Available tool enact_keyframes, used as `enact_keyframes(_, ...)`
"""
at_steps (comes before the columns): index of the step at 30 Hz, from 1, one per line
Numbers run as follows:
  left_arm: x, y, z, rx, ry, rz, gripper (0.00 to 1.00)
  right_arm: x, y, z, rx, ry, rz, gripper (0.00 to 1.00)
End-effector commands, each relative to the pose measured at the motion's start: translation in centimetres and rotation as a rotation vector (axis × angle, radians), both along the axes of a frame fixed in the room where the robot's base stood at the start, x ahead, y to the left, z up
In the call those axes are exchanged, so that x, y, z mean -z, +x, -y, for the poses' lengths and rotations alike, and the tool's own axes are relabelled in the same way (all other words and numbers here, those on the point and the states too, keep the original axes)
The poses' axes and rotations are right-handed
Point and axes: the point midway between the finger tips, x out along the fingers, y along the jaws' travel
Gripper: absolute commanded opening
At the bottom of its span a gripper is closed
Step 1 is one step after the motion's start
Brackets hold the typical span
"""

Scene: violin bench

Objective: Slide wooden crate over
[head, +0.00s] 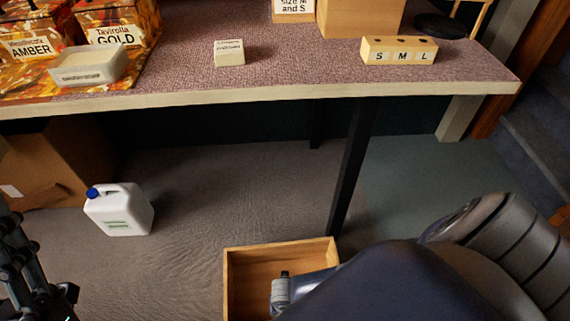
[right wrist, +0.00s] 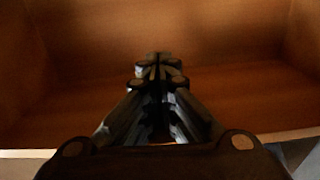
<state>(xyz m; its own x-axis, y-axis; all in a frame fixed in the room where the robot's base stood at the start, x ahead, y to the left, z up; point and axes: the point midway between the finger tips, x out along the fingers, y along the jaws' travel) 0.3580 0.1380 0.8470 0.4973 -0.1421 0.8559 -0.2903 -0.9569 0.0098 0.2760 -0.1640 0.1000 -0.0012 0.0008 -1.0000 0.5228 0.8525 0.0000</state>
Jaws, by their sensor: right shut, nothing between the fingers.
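The wooden crate (head: 233,284) stands on the floor at the bottom middle of the head view, open at the top. My right arm covers the crate's right and near parts. My right gripper (right wrist: 158,62) is shut and empty in the right wrist view, with the crate's brown inner walls (right wrist: 230,35) around and beyond it.
A white jug with a blue cap (head: 120,210) and a cardboard box (head: 55,160) stand on the floor at left. A dark table leg (head: 350,170) rises just behind the crate's right side. The bench (head: 300,75) overhangs behind. Floor between jug and crate is clear.

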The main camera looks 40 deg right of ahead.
Motion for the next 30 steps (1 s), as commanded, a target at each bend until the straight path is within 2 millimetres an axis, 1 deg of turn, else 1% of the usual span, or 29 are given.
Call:
enact_keyframes(5, 0.0, 0.0, 0.0, 0.0, 0.0, 0.001, 0.4, -1.2, -0.1, -0.1, -0.001, 0.002, -0.002, 0.0)
enact_keyframes(8, 0.0, 0.0, 0.0, 0.0, 0.0, 0.001, 0.4, -2.4, -0.1, 0.0, -0.001, 0.002, -0.001, 0.0)
enact_keyframes(18, 0.0, 0.0, 0.0, 0.0, 0.0, 0.001, 0.4, -7.5, 0.1, 0.0, -0.001, 0.001, 0.002, 0.0)
enact_keyframes(24, 0.0, 0.0, 0.0, 0.0, 0.0, 0.001, 0.4, -10.2, 0.2, 0.0, -0.001, 0.0, 0.002, 0.0)
enact_keyframes(30, 0.0, 0.0, 0.0, 0.0, 0.0, 0.001, 0.4, -11.6, 0.1, 0.0, 0.001, 0.0, 0.002, 0.0)
